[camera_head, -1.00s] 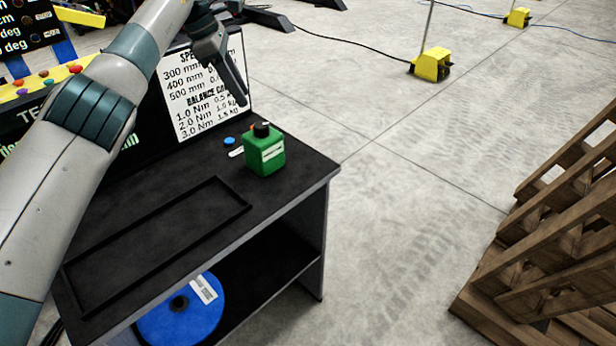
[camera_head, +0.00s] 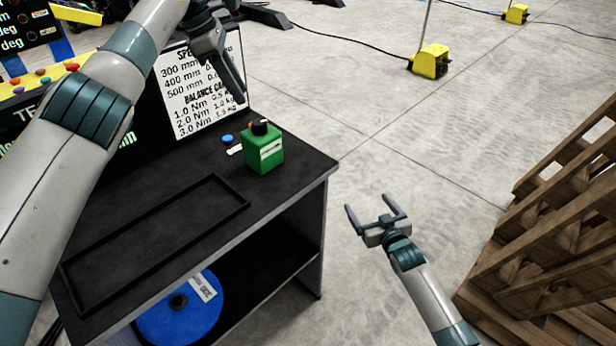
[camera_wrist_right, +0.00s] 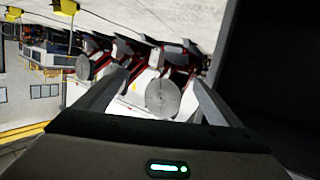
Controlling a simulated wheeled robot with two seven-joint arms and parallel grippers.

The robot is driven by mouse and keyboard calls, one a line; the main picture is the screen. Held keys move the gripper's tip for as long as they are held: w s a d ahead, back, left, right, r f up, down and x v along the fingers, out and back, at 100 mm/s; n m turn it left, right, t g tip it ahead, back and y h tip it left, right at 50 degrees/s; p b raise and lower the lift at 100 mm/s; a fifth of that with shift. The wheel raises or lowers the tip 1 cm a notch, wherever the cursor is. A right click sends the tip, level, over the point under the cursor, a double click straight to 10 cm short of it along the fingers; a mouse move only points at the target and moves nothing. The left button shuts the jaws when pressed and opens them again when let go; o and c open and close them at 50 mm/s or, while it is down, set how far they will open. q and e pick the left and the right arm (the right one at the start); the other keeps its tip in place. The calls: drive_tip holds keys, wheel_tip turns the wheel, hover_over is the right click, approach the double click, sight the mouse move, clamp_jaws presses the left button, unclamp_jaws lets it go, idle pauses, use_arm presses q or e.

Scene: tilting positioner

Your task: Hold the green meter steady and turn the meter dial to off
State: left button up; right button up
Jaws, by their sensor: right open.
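The green meter (camera_head: 264,154) stands upright on the black table top near its right end in the head view. A black dial (camera_head: 260,127) sits on its top, with a small orange part beside it, and a white label is on its front. My left gripper (camera_head: 238,92) hangs above and behind the meter, apart from it; its fingers overlap from this angle, so its opening is unclear. My right gripper (camera_head: 372,211) is open and empty, over the floor to the right of the table. Its two spread fingers also show in the right wrist view (camera_wrist_right: 160,95), without the meter.
A blue button (camera_head: 228,139) and white tag lie left of the meter. An empty black tray frame (camera_head: 160,232) lies on the table. A blue reel (camera_head: 180,312) is on the shelf below. Wooden pallets (camera_head: 560,230) stand at right. A printed board (camera_head: 200,85) stands behind.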

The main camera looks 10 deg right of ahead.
drive_tip(key=w+r+t+y, duration=0.1)
drive_tip(key=w+r, duration=0.1)
drive_tip(key=r, duration=0.6)
drive_tip(key=w+r+t, duration=0.1)
drive_tip(key=w+r, duration=0.2)
drive_tip(key=r, duration=0.6)
drive_tip(key=n+g+y, duration=0.3)
drive_tip(key=n+y, duration=0.2)
drive_tip(key=y, duration=0.3)
approach(262, 146)
drive_tip(key=s+d+f, duration=0.1)
drive_tip(key=d+f, duration=0.3)
drive_tip(key=shift+d, duration=0.1)
drive_tip(key=x, duration=1.7)
drive_tip(key=shift+w+r, duration=0.2)
